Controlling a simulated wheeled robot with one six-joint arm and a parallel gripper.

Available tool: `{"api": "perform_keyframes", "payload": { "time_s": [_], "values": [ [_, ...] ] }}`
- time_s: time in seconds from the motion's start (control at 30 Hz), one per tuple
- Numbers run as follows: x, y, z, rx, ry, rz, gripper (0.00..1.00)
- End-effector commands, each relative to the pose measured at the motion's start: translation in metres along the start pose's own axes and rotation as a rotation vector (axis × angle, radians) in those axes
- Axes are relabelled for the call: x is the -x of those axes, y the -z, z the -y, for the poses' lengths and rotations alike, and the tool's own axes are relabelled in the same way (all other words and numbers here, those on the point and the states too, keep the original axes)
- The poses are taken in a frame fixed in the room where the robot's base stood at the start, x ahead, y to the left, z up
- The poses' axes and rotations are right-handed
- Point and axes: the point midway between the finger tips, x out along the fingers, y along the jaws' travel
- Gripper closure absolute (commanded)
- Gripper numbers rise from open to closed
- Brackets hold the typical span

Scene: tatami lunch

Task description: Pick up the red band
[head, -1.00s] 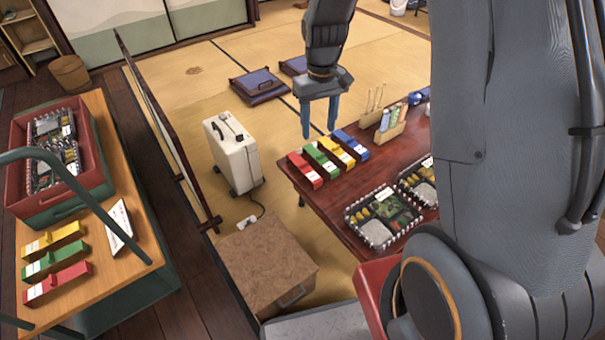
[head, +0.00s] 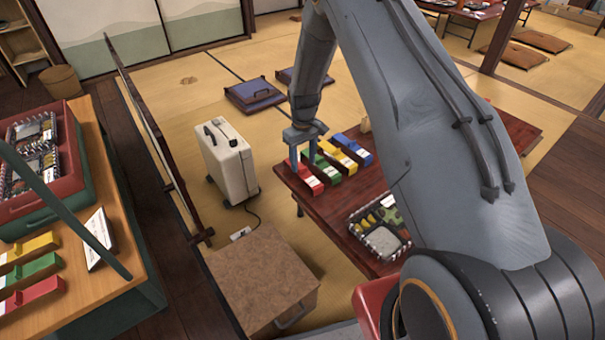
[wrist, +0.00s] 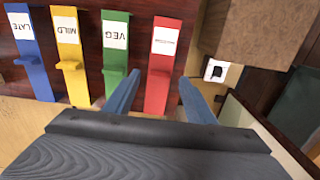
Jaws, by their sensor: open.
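A red band (head: 311,183) with a white label lies at the near left end of the low dark red table (head: 345,205), at the end of a row of bands. It also shows in the wrist view (wrist: 164,62), where its label is too small to read. My gripper (head: 304,162) is open and empty, pointing down just above the red band. In the wrist view its two blue fingers (wrist: 158,95) appear on either side of the band's near end. I cannot tell the remaining height. Another red band (head: 32,296) lies on the wooden cart at the left.
Green (wrist: 116,50), yellow (wrist: 72,45) and blue (wrist: 28,50) bands lie beside the red one. A bento box (head: 380,236) is further along the table. A white suitcase (head: 228,160) and a brown box (head: 262,275) stand on the floor nearby.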

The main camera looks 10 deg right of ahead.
Motion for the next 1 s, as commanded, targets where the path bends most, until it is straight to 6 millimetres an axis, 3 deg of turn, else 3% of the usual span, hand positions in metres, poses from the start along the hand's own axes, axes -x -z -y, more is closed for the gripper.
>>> {"api": "perform_keyframes", "payload": {
  "time_s": [0.33, 0.6, 0.77, 1.0],
  "values": [
    [-0.045, 0.003, 0.000, 0.000, 0.001, 0.002, 0.50],
    [-0.048, 0.004, 0.000, 0.000, 0.000, -0.001, 0.50],
    [-0.048, 0.004, 0.000, 0.000, 0.000, -0.001, 0.75],
    [-0.048, 0.004, 0.000, -0.001, 0.000, -0.001, 0.75]
  ]
}}
